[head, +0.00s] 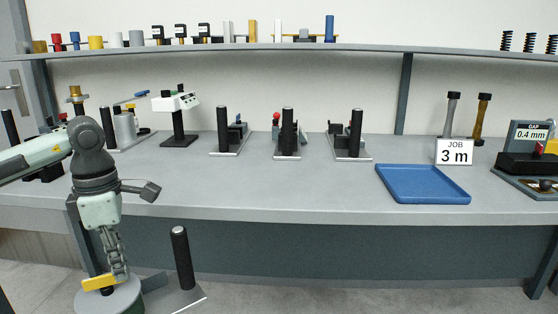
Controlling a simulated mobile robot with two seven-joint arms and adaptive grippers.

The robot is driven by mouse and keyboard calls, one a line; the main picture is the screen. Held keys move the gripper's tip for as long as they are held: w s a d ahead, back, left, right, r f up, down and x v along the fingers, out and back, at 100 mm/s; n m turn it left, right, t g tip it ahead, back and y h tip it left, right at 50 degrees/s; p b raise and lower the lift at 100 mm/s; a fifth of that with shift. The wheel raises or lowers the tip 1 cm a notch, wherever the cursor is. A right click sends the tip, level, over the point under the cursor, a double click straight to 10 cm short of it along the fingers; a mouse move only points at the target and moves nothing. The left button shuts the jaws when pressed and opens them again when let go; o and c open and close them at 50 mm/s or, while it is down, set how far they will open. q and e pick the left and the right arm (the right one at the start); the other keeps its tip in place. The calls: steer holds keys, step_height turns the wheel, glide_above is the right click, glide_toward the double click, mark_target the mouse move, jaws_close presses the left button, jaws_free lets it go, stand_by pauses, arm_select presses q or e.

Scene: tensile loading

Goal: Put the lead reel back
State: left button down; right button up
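My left gripper (115,260) points down at the lower left, in front of the bench. Its fingers are seen edge-on, so the gap between them is hidden. Just below the fingertips is a round grey reel-like body (108,300) with a yellow bar (100,283) and a black knob on top; I cannot tell whether the fingers touch it. I take this to be the lead reel, but no label shows. Its lower part is cut off by the frame edge. Beside it is a grey plate with an upright black post (182,258). My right gripper is not in view.
The bench (290,195) has clear room at its front middle. An empty blue tray (423,184) lies at right, near a "JOB 3 m" card (453,152). Several black-posted stands (222,130) line the back. A "GAP 0.4 mm" device (530,150) stands far right. A shelf (230,47) runs above.

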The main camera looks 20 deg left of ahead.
mark_target(187, 285)
arm_select(q)
steer(key=w+d+f+m, duration=0.2)
steer(key=d+m, duration=0.5)
steer(key=m, duration=0.2)
steer(key=w+d+f+m, duration=0.3)
steer(key=d+m, duration=0.4)
steer(key=m, duration=0.2)
steer(key=w+d+f+m, duration=0.2)
steer(key=d+m, duration=0.6)
steer(key=shift+w+f+m, duration=0.3)
steer(key=shift+w+m, duration=0.1)
steer(key=shift+a, duration=0.15)
